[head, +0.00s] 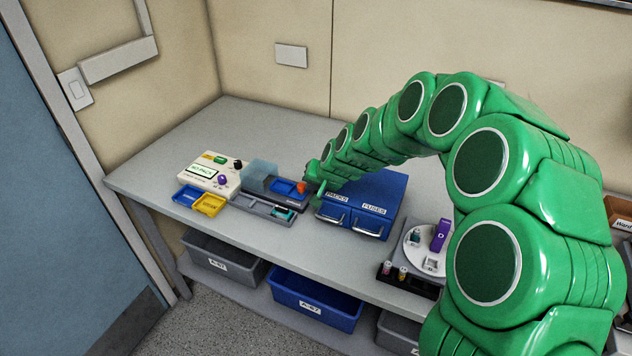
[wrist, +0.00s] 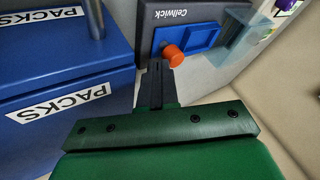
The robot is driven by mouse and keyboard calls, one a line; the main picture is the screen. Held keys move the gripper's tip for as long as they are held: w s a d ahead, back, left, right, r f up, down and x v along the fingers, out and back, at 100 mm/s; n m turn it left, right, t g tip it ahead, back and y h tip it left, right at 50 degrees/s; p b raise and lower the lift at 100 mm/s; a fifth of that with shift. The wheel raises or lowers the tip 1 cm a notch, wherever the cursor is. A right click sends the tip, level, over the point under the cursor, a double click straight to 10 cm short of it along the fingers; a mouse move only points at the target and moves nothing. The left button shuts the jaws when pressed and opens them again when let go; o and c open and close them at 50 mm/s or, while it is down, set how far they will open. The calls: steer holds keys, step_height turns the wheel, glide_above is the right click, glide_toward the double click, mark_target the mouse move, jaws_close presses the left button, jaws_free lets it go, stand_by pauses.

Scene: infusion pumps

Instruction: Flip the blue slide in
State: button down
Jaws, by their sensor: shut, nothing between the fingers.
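The grey Cellwick device (head: 258,207) stands on the bench, with its Cellwick label readable in the wrist view (wrist: 153,13). The blue slide (head: 284,186) lies in its top, and shows in the wrist view (wrist: 201,38) as a flat blue piece. An orange knob (head: 302,187) is at the slide's near end; in the wrist view (wrist: 173,56) it sticks up just beyond my fingertips. My gripper (wrist: 158,64) is shut and empty, close beside the knob. I cannot tell whether it touches the knob. In the head view my wrist partly covers this spot.
A blue drawer cabinet (head: 378,195) labelled PACKS and FUSES stands right beside my gripper. A clear box (head: 262,172) rises from the device's far end. A cream pump (head: 211,172) and blue and yellow trays (head: 209,205) are to the left.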

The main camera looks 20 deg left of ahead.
steer(key=shift+a, duration=0.1)
stand_by(0.3)
glide_above(288, 190)
steer(key=shift+a, duration=0.15)
stand_by(0.6)
steer(key=v, duration=1)
stand_by(0.4)
